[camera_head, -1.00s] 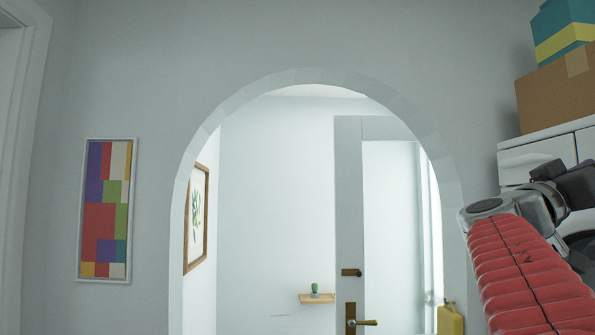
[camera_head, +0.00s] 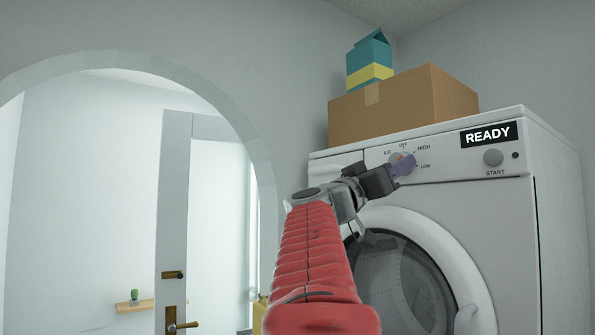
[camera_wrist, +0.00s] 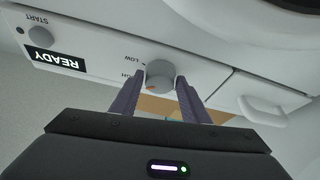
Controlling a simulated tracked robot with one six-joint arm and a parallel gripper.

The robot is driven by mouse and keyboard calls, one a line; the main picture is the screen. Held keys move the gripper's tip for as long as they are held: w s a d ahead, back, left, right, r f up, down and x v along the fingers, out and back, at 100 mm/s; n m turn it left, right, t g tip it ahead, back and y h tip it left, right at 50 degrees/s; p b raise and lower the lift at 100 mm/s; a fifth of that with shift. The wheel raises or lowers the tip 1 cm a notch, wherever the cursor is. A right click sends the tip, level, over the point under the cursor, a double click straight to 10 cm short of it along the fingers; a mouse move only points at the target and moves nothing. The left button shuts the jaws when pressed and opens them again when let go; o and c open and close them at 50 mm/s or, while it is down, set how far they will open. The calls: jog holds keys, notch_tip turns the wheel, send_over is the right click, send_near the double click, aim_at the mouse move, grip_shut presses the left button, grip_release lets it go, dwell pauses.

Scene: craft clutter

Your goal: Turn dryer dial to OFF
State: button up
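The dryer (camera_head: 465,210) is white and stands at the right in the head view. Its round grey dial (camera_head: 394,160) sits on the top panel among the labels AIR, OFF, HIGH and LOW. In the wrist view, which is upside down, the dial (camera_wrist: 160,70) has a reddish pointer mark on its HIGH side, away from LOW. My gripper (camera_wrist: 160,82) is open, with one purple finger on each side of the dial and small gaps that look clear. In the head view my gripper (camera_head: 403,166) partly covers the dial.
A display (camera_head: 488,134) reads READY, beside a START knob (camera_head: 493,157). A cardboard box (camera_head: 400,105) and a teal carton (camera_head: 369,62) stand on top of the dryer. The round door (camera_head: 460,255) is below the panel. An archway opens at the left.

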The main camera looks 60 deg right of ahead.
jog(key=c, duration=0.7)
jog(key=shift+o, duration=0.2)
jog(key=shift+s+n+t, duration=0.1)
jog(key=shift+n+t, duration=0.4)
jog(key=shift+n, duration=0.4)
jog(key=shift+s+a+r+n+t+y, duration=0.15)
jog(key=shift+n+t, duration=0.7)
jog(key=shift+n, duration=1.1)
jog(key=shift+s+d+n+t+y, duration=0.1)
jog(key=shift+n+t, duration=0.8)
jog(key=shift+n, duration=1)
jog(key=shift+s+a+r+n+t+y, duration=0.15)
jog(key=shift+n+t, duration=0.7)
jog(key=shift+n, duration=1.1)
jog(key=shift+w+d+f+n, duration=0.1)
jog(key=shift+n, duration=0.5)
jog(key=o, duration=1)
jog(key=shift+o, duration=0.2)
jog(key=shift+a, duration=0.2)
